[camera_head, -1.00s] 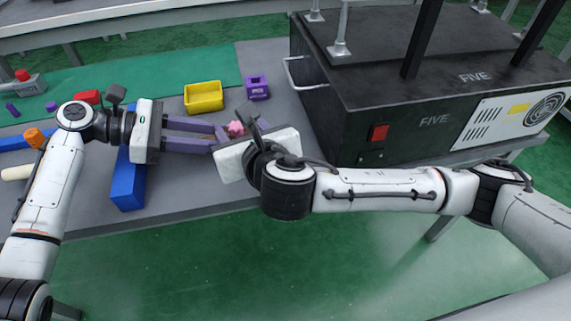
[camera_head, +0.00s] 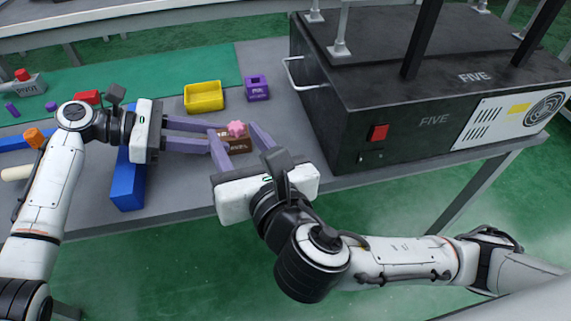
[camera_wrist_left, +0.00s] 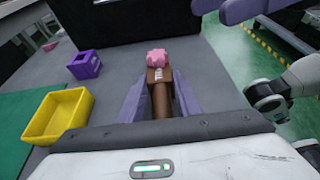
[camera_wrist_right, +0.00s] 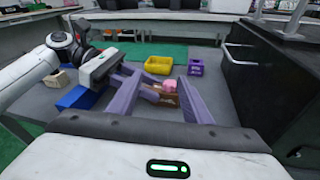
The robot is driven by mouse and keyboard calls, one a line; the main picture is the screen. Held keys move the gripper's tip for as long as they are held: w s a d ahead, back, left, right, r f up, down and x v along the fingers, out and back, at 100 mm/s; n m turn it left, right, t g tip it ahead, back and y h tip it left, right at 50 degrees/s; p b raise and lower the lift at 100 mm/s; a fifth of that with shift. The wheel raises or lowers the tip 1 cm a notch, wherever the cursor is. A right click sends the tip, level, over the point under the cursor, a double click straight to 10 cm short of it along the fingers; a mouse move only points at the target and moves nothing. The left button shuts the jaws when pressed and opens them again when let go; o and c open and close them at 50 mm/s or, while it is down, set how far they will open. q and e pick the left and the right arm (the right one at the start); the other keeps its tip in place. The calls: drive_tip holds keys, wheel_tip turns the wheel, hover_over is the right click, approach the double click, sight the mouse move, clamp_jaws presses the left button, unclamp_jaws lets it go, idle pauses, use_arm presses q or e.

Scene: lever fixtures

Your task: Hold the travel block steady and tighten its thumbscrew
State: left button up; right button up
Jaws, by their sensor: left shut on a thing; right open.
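The travel block is a brown block (camera_head: 237,143) on the grey table, with a pink star-shaped thumbscrew (camera_head: 236,128) on top. The block also shows in the left wrist view (camera_wrist_left: 160,76), with the pink thumbscrew (camera_wrist_left: 159,57) at its far end. My left gripper (camera_head: 215,136) is shut on the block from the left. My right gripper (camera_head: 240,138) is open on the near side of the block, its fingers pointing toward it. In the right wrist view the pink thumbscrew (camera_wrist_right: 169,85) lies between the open fingers, seemingly beyond their tips.
A yellow bin (camera_head: 204,97) and a purple holder (camera_head: 257,88) stand behind the block. A blue block (camera_head: 128,185) lies under my left wrist. A large black machine (camera_head: 400,110) stands on the right. Clear grey table lies between the holder and the block.

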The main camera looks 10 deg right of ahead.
drive_tip(key=t+h, duration=0.1)
drive_tip(key=t, duration=0.1)
approach(242, 131)
drive_tip(key=shift+w+a+f+n, duration=0.2)
drive_tip(key=shift+w+a+n, duration=0.2)
drive_tip(key=shift+w+a, duration=0.25)
drive_tip(key=w, duration=0.8)
drive_tip(key=shift+a+r, duration=0.15)
drive_tip(key=shift+a, duration=0.2)
drive_tip(key=shift+d+n+y, duration=0.15)
drive_tip(key=shift+n+y, duration=0.15)
drive_tip(key=shift+y, duration=0.2)
drive_tip(key=n+y, duration=0.1)
drive_tip(key=n+g+y, duration=0.1)
drive_tip(key=y, duration=0.1)
drive_tip(key=n+y, duration=0.1)
drive_tip(key=y, duration=0.1)
drive_tip(key=shift+w+d+n, duration=0.1)
drive_tip(key=shift+d+n, duration=0.2)
drive_tip(key=shift+d, duration=0.05)
drive_tip(key=shift+g+y, duration=0.4)
drive_tip(key=v, duration=1.2)
drive_tip(key=shift+a, duration=0.1)
drive_tip(key=shift+n, duration=0.4)
drive_tip(key=shift+c, duration=0.2)
